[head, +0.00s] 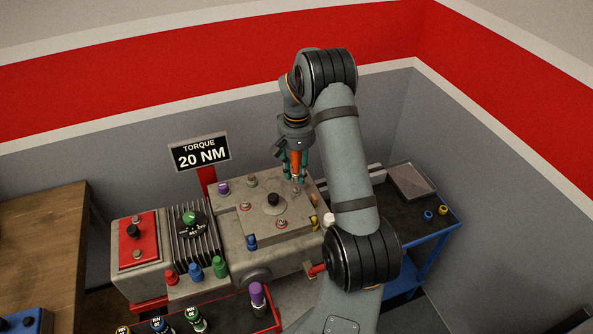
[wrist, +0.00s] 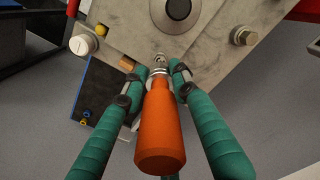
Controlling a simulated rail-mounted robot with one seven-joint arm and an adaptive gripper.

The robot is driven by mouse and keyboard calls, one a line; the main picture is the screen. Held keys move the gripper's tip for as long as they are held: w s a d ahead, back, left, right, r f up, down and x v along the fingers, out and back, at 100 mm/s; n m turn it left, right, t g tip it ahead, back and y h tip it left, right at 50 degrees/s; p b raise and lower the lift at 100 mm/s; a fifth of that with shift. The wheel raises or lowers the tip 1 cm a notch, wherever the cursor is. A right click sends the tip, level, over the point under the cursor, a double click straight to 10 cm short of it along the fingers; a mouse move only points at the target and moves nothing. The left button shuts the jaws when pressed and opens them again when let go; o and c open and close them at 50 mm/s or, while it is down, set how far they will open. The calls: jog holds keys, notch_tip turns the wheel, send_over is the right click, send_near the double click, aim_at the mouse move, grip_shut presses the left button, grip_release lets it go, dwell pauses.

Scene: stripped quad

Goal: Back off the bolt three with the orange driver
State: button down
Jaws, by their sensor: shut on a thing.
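My gripper (head: 295,166) is shut on the orange driver (head: 296,158) and holds it upright over the right part of the grey machine's top plate (head: 262,218). In the wrist view, the gripper (wrist: 160,70) has its green fingers on both sides of the driver (wrist: 162,125). The driver's metal tip is at a small bolt (wrist: 158,58) near the plate's edge; I cannot tell whether it touches. Another bolt (wrist: 245,36) stands at the right. In the head view, bolts with red rings (head: 245,207) show on the plate. No number marks bolt three.
A black knob (head: 273,199) stands mid-plate. Purple (head: 223,188) and blue (head: 251,242) pieces stand near the plate's edges. A sign (head: 200,153) reads "TORQUE 20 NM". A blue cart (head: 440,228) is at the right, a wooden table (head: 35,240) at the left.

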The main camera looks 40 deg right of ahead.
aim_at(296, 189)
notch_tip(296, 189, down, 3)
jog(key=shift+b, duration=1.05)
jog(key=shift+f+b, duration=0.25)
jog(key=shift+b, duration=0.1)
jog(key=m+b, duration=0.2)
jog(key=m, duration=0.1)
jog(key=shift+w, duration=0.1)
jog(key=shift+r+m, duration=0.15)
jog(key=shift+m, duration=0.65)
jog(key=shift+b, duration=0.55)
jog(key=shift+f+b, duration=1.05)
jog(key=shift+f, duration=0.3)
jog(key=shift+n+p, duration=0.35)
jog(key=shift+n, duration=0.85)
